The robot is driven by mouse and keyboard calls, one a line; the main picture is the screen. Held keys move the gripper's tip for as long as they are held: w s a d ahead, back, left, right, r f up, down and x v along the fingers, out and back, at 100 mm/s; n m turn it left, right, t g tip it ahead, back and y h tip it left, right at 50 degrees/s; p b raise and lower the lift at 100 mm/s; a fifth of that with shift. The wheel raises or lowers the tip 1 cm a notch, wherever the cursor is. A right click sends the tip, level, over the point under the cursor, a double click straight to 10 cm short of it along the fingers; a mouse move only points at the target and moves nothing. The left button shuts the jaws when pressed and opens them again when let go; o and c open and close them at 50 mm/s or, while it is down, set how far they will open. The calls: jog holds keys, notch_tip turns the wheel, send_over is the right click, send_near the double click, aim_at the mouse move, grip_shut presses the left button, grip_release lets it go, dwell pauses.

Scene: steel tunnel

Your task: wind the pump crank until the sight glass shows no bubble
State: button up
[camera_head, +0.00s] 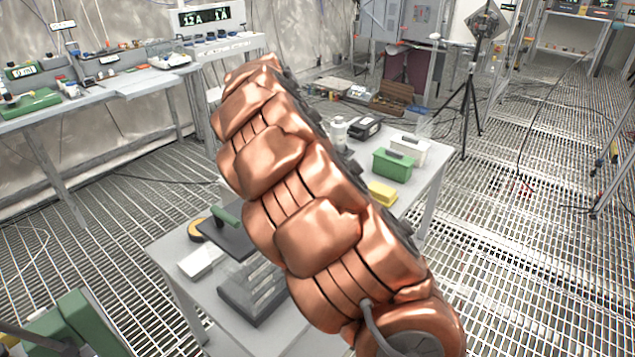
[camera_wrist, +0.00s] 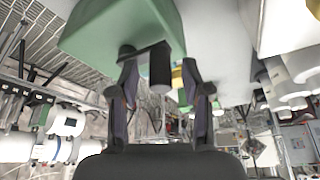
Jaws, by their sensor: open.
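The pump appears as a green housing (camera_wrist: 105,30) at the top of the wrist view. A black crank arm (camera_wrist: 145,50) leads from it to a dark cylindrical crank grip (camera_wrist: 160,66). My gripper (camera_wrist: 160,72) is open, its two fingers on either side of the grip. Gaps show on both sides, so the fingers look apart from it; depth is hard to tell. I cannot make out a sight glass or bubble. In the head view my copper arm crosses the middle and my gripper is hidden, so I cannot tell which green object there is the pump.
The head view shows a table with a green box (camera_head: 392,166), yellow box (camera_head: 382,193), grey crate (camera_head: 250,292) and dark plate (camera_head: 235,240). A workbench (camera_head: 130,85) stands left, a tripod (camera_head: 468,115) at the back. Grated floor (camera_head: 530,250) is open on the right.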

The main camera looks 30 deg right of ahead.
jog(key=v, duration=1.2)
jog(key=shift+s+r, duration=0.1)
